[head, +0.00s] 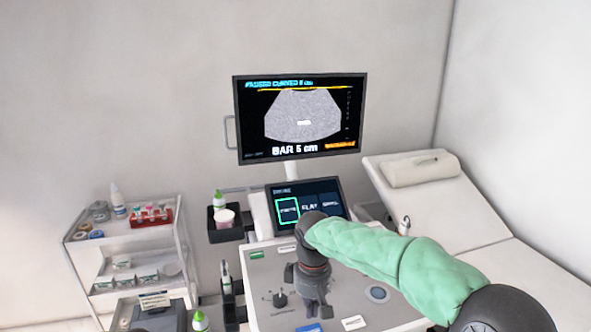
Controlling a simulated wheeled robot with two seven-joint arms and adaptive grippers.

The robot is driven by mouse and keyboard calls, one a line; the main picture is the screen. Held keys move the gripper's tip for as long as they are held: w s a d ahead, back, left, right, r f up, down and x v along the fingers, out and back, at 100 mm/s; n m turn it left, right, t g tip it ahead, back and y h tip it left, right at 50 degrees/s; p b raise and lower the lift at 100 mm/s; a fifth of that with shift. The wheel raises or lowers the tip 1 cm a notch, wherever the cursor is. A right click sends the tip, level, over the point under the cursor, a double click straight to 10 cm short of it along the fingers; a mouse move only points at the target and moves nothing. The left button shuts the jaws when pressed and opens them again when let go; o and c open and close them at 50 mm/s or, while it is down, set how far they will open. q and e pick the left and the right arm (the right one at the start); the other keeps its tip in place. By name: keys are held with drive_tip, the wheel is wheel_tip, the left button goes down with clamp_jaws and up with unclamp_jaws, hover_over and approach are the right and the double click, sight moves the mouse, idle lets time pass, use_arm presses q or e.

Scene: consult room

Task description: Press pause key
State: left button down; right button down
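No key is readable as pause from here. The ultrasound console (268,290) has a grey panel with a round trackball-like part (377,293), a white key or label (354,323) and a blue one at the front edge. Behind the panel, a tilted touch screen (335,190) shows three tiles with small text; the left tile (288,210) has a bright green outline. My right gripper (318,310) points down over the middle of the panel. Its fingers are dark and small, and contact with the panel cannot be told. My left gripper is out of view.
A monitor (301,155) with a grey scan stands above the console. A cup holder (226,233) with a bottle sits left of the touch screen. A shelved cart (125,240) with supplies stands at the left. An exam bed (450,215) lies at the right, behind my green-sleeved arm.

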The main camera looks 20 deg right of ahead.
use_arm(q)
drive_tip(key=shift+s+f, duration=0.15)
use_arm(e)
drive_tip(key=s+r, duration=0.6)
drive_tip(key=s, duration=0.2)
idle(0.4)
idle(0.3)
